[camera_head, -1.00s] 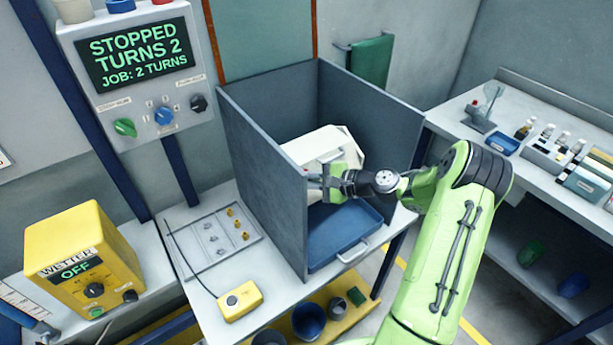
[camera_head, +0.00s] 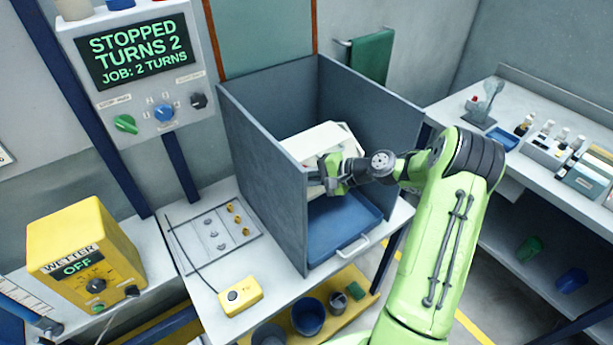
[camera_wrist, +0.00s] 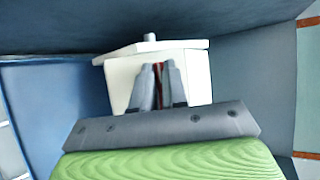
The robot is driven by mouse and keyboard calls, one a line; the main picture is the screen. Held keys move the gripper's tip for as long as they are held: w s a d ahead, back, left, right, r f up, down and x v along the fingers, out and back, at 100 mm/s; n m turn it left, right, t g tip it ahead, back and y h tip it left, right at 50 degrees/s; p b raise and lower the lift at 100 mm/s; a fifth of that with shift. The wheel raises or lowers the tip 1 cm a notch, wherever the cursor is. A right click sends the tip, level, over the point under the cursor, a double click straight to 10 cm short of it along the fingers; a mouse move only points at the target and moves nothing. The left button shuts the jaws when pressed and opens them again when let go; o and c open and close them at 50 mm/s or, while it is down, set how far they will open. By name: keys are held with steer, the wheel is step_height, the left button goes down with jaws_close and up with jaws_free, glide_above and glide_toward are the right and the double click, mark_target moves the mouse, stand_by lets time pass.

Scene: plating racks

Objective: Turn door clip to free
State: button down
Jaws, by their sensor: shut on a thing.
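A white box-like housing (camera_head: 318,143) stands inside the grey open-fronted booth; the wrist view shows its pale face and lid (camera_wrist: 122,78). My gripper (camera_head: 318,174) reaches into the booth at the housing's front. In the wrist view my gripper (camera_wrist: 158,68) has its two grey fingers close together on a small red piece (camera_wrist: 159,70), which seems to be the door clip. The fingers hide most of it, so its turned position cannot be told. In the head view my gripper covers the clip.
The booth's grey side wall (camera_head: 262,175) stands close left of my gripper. A blue tray (camera_head: 335,232) with a handle lies below. A control panel (camera_head: 138,65) reads "STOPPED TURNS 2". A yellow wetter box (camera_head: 85,250) reads "OFF".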

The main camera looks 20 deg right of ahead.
steer(key=c, duration=1.2)
jaws_free()
steer(key=shift+o, duration=0.2)
steer(key=shift+d, duration=0.1)
steer(key=p+v, duration=0.1)
steer(key=v, duration=1.4)
steer(key=shift+s+r, duration=0.15)
steer(key=shift+s, duration=0.2)
steer(key=shift+d, duration=0.15)
